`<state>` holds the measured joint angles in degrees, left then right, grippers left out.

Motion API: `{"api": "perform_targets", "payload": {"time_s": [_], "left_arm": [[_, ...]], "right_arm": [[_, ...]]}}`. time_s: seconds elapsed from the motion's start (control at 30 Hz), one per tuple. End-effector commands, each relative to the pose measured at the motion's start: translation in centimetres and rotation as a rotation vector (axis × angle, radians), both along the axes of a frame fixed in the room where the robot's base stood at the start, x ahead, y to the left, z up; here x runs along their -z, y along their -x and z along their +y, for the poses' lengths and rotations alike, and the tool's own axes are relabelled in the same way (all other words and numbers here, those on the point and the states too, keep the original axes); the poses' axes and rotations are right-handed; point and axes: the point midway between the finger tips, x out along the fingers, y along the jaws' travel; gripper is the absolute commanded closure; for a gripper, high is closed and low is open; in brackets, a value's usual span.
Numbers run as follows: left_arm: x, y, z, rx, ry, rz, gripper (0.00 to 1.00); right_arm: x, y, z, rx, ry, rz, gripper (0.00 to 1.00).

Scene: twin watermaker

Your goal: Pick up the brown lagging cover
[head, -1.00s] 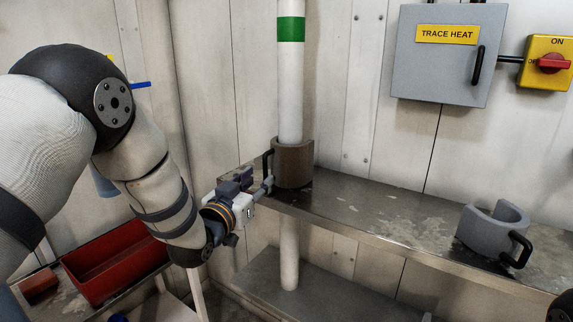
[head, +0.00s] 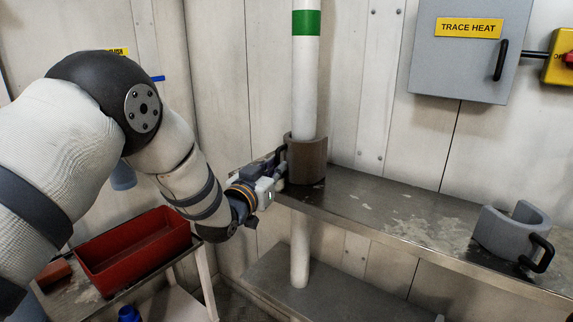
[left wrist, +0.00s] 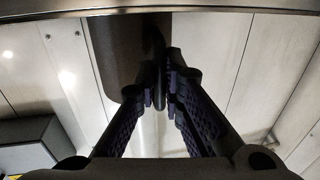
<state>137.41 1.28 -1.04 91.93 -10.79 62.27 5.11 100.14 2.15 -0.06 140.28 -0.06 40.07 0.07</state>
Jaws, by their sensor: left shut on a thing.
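The brown lagging cover (head: 307,162) stands upright on the metal shelf, against the white pipe (head: 305,85) and partly around it. Its black handle is on its left side. My left gripper (head: 281,172) reaches in from the left and is shut on that handle. In the left wrist view the dark handle (left wrist: 158,45) sits between the two fingertips (left wrist: 160,88), with the cover (left wrist: 112,60) in shadow beside it. I cannot tell whether the cover's base is clear of the shelf. My right gripper is not in view.
A grey lagging cover (head: 508,232) with a black handle stands on the right of the shelf (head: 365,198). A grey "TRACE HEAT" box (head: 465,65) hangs on the wall above. A red tray (head: 135,250) sits at lower left. The shelf between the covers is clear.

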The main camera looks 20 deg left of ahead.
Motion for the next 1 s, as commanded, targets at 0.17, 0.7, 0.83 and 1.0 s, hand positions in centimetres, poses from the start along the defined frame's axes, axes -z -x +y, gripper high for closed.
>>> {"api": "perform_targets", "payload": {"time_s": [0.17, 0.7, 0.83, 1.0], "left_arm": [[-1.6, 0.9, 0.4, -0.002, 0.002, -0.004, 1.0], [-0.1, 14.5, 3.2, -0.001, 0.002, -0.002, 1.0], [0.4, 17.6, 3.6, -0.001, 0.002, -0.002, 1.0], [0.9, 20.3, 4.0, 0.0, 0.001, -0.002, 1.0]], "right_arm": [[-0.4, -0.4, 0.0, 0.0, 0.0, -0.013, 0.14], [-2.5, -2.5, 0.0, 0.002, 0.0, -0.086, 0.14], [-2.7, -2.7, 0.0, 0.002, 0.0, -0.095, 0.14], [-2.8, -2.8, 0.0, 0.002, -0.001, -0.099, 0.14]]}}
